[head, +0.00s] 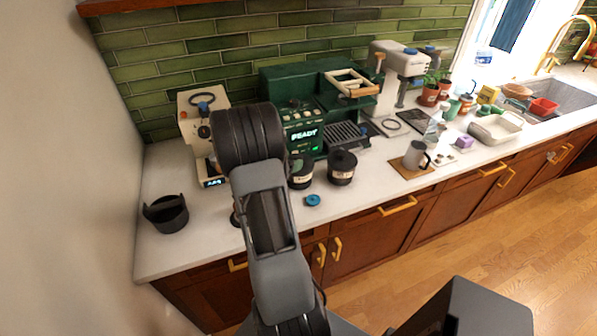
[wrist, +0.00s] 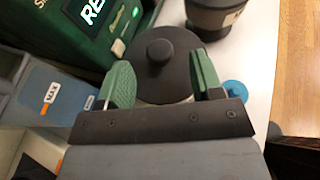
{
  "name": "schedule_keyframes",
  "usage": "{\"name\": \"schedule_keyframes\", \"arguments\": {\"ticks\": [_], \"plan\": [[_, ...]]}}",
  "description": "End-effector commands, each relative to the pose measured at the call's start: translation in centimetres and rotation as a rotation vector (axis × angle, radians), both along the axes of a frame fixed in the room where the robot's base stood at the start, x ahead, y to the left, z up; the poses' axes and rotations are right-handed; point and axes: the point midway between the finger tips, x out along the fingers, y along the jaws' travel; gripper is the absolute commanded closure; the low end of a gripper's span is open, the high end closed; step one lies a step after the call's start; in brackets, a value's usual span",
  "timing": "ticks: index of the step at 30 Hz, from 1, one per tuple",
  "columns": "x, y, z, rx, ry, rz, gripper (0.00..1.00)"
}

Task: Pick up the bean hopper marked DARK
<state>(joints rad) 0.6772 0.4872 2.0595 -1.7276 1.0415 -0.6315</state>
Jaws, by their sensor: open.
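Two black, round-lidded hoppers stand on the counter in front of the green coffee machine. In the head view the left hopper (head: 301,174) is partly behind my arm; the right hopper (head: 342,168) is in full view. Both carry pale labels too small to read, so I cannot tell which says DARK. In the wrist view my gripper (wrist: 163,78) is open, with its green fingers on either side of the left hopper's knobbed lid (wrist: 165,57). I cannot tell whether they touch it. The other hopper (wrist: 215,14) is at the upper right, beside the right finger.
The green coffee machine (head: 305,133) with a READY display is just behind the hoppers. A blue round piece (head: 313,200) lies in front of them. A black bin (head: 166,213) stands at the counter's left end. A metal pitcher (head: 415,155) is to the right.

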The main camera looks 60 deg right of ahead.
Motion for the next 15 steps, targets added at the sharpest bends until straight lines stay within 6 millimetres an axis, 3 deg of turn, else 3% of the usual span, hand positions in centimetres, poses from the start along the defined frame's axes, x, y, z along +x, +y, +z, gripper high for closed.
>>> {"name": "schedule_keyframes", "arguments": {"ticks": [6, 15], "plan": [[-0.5, -2.1, -0.7, 0.001, -0.001, -0.001, 0.4], [-0.5, -2.3, -0.9, -0.001, -0.002, 0.0, 0.4]]}}
